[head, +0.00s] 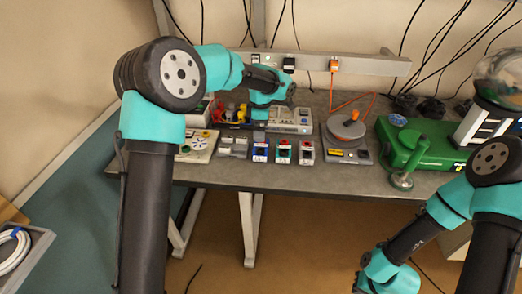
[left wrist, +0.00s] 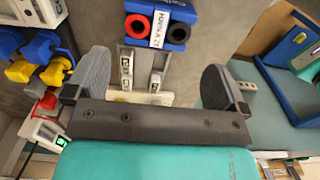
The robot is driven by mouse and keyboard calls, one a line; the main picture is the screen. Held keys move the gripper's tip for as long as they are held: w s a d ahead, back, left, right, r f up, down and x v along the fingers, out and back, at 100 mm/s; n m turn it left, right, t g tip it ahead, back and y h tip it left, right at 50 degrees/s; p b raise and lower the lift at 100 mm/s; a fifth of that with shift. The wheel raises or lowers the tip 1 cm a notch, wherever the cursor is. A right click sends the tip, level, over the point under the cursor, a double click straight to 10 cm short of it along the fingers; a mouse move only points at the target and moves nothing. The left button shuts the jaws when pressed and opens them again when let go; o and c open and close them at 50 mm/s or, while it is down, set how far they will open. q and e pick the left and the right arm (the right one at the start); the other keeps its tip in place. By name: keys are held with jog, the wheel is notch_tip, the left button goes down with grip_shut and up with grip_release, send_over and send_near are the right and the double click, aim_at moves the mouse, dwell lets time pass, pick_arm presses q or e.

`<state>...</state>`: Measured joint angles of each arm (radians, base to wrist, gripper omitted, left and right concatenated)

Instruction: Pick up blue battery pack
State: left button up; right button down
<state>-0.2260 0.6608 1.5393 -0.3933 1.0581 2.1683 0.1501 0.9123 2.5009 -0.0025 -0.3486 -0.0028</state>
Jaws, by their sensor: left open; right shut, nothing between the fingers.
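The blue battery pack (head: 260,153) stands near the front edge of the grey table, at the left end of a row of small packs. In the left wrist view a blue block (left wrist: 158,22) with a red and a black round terminal and a white label lies beyond the fingers, at the top edge. My left gripper (left wrist: 155,82) is open with nothing between its fingers. My right gripper (head: 363,285) is shut and empty, low at the bottom edge, off the table.
A teal pack (head: 283,152) and a red-and-black pack (head: 306,153) stand close to the right of the blue one. Yellow and blue connectors (left wrist: 45,60) lie close left of my left gripper.

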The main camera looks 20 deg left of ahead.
aim_at(261, 145)
pick_arm(q)
jog(key=shift+f, duration=0.9)
jog(key=shift+f, duration=2.6)
jog(key=c, duration=0.7)
jog(key=shift+c, duration=0.2)
jog(key=shift+r, duration=0.1)
